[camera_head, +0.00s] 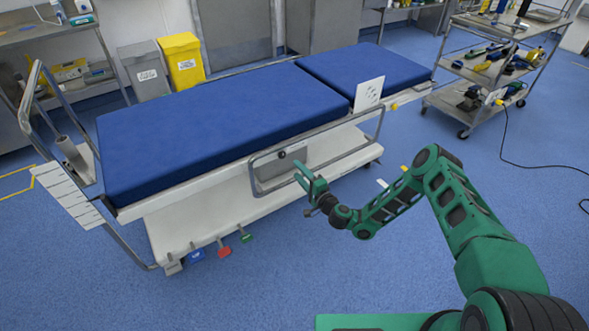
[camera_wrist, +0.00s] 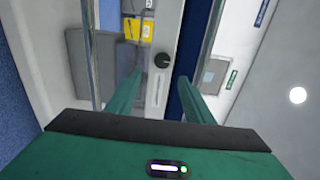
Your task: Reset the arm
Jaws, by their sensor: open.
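My green arm reaches in from the lower right in the head view. My gripper (camera_head: 303,176) is at the near side of the operating table (camera_head: 190,221), in front of its metal side rail (camera_head: 262,186). In the wrist view my gripper (camera_wrist: 160,88) shows two green fingers spread apart with nothing between them. A dark round knob (camera_wrist: 162,60) on a pale bar lies beyond the fingertips. The knob (camera_head: 282,155) also shows in the head view, just beyond the gripper. I cannot tell whether the fingers touch the rail.
Blue mattress pads (camera_head: 220,112) cover the table. A yellow bin (camera_head: 182,60) and a grey bin (camera_head: 144,71) stand behind it. A loaded tool trolley (camera_head: 487,70) stands at the back right with a cable on the floor. Blue floor (camera_head: 300,275) in front is clear.

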